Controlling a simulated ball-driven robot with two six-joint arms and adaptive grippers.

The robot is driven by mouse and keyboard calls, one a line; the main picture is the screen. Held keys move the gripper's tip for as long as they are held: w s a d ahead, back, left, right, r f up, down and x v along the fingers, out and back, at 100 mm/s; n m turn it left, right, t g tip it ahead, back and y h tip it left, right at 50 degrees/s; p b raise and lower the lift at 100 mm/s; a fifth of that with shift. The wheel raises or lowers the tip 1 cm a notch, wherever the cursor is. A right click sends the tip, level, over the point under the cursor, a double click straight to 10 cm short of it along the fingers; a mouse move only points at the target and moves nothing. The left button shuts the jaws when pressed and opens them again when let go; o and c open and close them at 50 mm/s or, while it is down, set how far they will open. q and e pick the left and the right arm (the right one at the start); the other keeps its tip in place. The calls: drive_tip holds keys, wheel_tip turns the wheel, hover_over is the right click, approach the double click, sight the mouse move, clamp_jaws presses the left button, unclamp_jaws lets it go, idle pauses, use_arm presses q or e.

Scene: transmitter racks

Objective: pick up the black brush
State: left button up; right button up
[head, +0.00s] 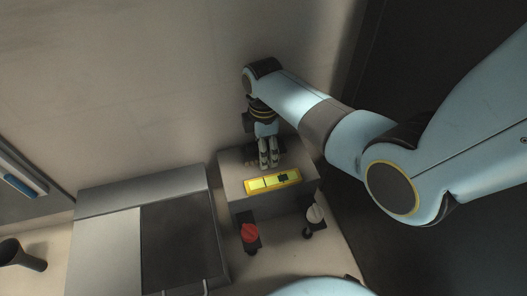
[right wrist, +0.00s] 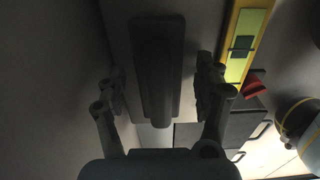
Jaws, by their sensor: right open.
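A long dark object that looks like the black brush (right wrist: 155,60) lies between the two fingers of my right gripper (right wrist: 160,80) in the right wrist view. It has a broad block and a narrower end toward the wrist. My right gripper is open, with a gap on each side of the brush. In the head view, my right gripper (head: 269,158) points down over the back of a grey box (head: 237,188). I cannot make out the brush there. My left gripper is out of view.
A yellow piece with green panels (head: 272,182) lies on the box, beside my right gripper; it also shows in the right wrist view (right wrist: 238,55). A red knob (head: 250,233) and a white knob (head: 315,213) stand in front. A grey cabinet (head: 140,200) is left, a wall behind.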

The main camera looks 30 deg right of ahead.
drive_tip(key=c, duration=1.3)
drive_tip(key=shift+r, duration=0.2)
